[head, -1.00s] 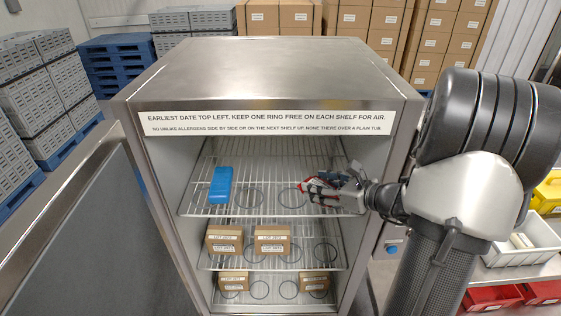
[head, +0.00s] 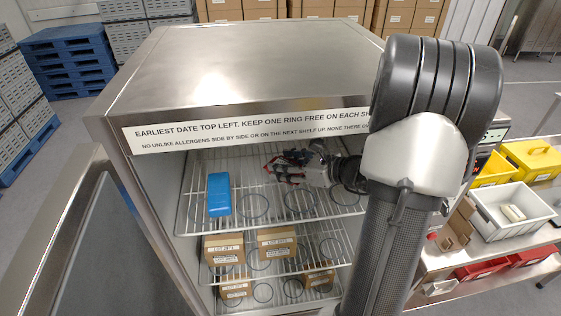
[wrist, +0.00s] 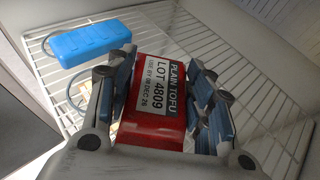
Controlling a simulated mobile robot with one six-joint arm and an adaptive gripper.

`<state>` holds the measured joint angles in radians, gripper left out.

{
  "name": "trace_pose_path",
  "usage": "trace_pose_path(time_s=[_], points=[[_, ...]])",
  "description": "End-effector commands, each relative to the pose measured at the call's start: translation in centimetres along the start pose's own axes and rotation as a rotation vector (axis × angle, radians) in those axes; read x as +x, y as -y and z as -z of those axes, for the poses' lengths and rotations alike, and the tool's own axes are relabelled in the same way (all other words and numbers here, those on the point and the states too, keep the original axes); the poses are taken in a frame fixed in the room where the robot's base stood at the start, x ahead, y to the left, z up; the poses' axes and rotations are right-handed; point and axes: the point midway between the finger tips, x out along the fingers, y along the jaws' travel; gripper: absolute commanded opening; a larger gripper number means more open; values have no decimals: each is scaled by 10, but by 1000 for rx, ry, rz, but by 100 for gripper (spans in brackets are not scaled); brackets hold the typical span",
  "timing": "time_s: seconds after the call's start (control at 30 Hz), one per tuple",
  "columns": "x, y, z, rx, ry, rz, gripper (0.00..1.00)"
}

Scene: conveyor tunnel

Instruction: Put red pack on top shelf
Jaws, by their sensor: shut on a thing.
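The red pack (wrist: 155,100) is between my gripper's fingers in the wrist view. Its white label reads "PLAIN TOFU LOT 4809" and a use-by date in DEC 26. My gripper (head: 280,166) is shut on it, inside the open cabinet over the wire top shelf (head: 275,220). The gap between pack and shelf cannot be judged. In the head view my gripper mostly hides the pack. A blue pack (head: 219,194) lies on the top shelf at the left; it also shows at the upper left of the wrist view (wrist: 88,45).
Rings mark places on the shelves; several on the top shelf look empty. Lower shelves hold brown boxes (head: 224,249). A sign (head: 250,125) runs above the opening. The open door (head: 85,245) is at left. A white tub (head: 512,212) stands on a bench at right.

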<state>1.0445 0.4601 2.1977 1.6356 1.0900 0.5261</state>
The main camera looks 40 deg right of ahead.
Motion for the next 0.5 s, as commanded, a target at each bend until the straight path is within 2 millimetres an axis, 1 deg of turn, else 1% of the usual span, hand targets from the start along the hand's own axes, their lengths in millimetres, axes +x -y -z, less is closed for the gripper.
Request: trace_pose_path(time_s=[0.03,0.3,0.5], points=[[3,0,6,1,1,-1,12],[14,0,33,2,1,-1,12],[22,0,51,1,1,-1,12]])
